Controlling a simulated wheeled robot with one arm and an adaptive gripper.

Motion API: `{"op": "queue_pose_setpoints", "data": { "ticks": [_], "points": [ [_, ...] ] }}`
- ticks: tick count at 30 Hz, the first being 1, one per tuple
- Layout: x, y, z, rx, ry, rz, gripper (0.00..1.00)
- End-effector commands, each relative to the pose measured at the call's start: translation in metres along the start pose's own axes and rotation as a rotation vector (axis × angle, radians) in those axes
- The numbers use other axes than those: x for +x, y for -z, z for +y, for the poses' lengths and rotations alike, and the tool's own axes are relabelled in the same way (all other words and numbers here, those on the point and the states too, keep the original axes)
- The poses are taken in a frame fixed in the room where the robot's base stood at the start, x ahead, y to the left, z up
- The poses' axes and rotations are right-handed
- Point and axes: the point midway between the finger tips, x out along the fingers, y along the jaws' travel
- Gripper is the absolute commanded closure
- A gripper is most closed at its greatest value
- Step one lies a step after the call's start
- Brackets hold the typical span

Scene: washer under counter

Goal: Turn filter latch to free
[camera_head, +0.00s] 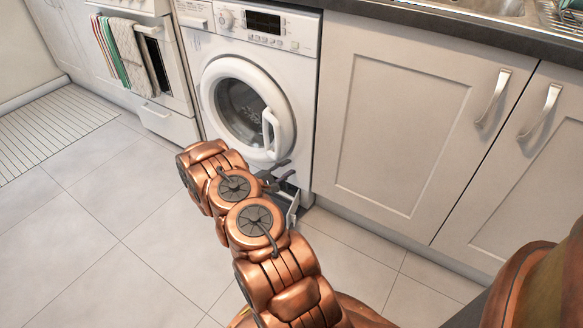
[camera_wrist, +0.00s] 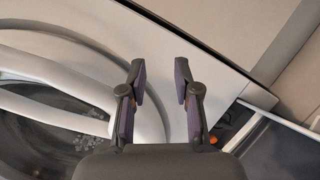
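The white washing machine (camera_head: 303,110) stands under the counter with its round door (camera_head: 205,88) closed. My gripper (camera_head: 284,174) is in front of its lower right part. In the wrist view my gripper (camera_wrist: 161,75) is open, with nothing between its fingers and the white front panel (camera_wrist: 165,55) beyond them. A small orange part (camera_wrist: 213,139) shows beside the right finger, partly hidden; I cannot tell whether it is the filter latch. No latch can be made out clearly, nor its turn.
A low open flap or drawer (camera_head: 293,208) juts out at the washer's lower right, near my gripper. The washer's door handle (camera_wrist: 55,75) sticks out at left. Cabinets (camera_head: 400,130) stand to the right; an oven with towels (camera_head: 125,50) stands left. The tiled floor (camera_head: 120,210) is clear.

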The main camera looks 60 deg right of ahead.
Motion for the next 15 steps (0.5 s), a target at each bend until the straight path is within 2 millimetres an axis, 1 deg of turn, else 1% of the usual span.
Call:
{"op": "queue_pose_setpoints", "data": {
  "ticks": [1, 6, 15],
  "points": [
    [-0.0002, -0.0036, 0.0042, 0.001, 0.004, -0.004, 0.68],
    [0.0004, -0.0099, 0.0078, -0.001, 0.016, -0.016, 0.68],
    [0.0020, -0.0117, 0.0075, -0.001, 0.020, -0.020, 0.68]
  ]
}}
